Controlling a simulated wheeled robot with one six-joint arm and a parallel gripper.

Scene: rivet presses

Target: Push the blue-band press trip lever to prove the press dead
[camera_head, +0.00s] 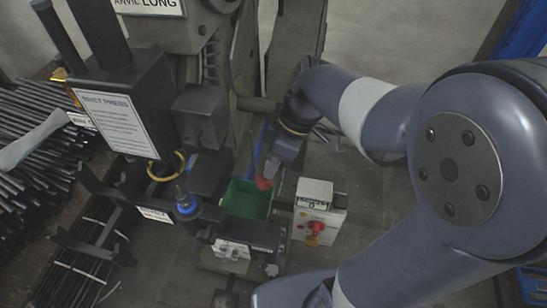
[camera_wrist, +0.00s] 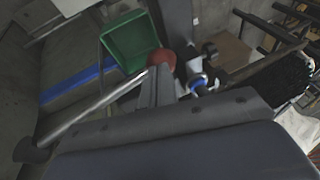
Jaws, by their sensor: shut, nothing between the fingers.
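A rivet press fills the left of the head view, with a blue band (camera_head: 187,205) around its lower tool; a blue band (camera_wrist: 197,82) also shows in the wrist view. A red ball knob (camera_head: 263,184) is beside the press, above a green bin (camera_head: 247,200). In the wrist view the red knob (camera_wrist: 162,59) sits at the upper end of a grey rod (camera_wrist: 95,108), apparently the trip lever. My gripper (camera_head: 271,168) is shut and empty, pointing down at the knob. Its fingertips (camera_wrist: 158,76) look very close to the knob; I cannot tell whether they touch.
A control box (camera_head: 320,205) with a red knob (camera_head: 317,228) stands right of the bin. A yellow ring (camera_head: 165,166) is by the press tool. Bundles of dark rods (camera_head: 35,150) lie at the left. Grey floor is open around my arm.

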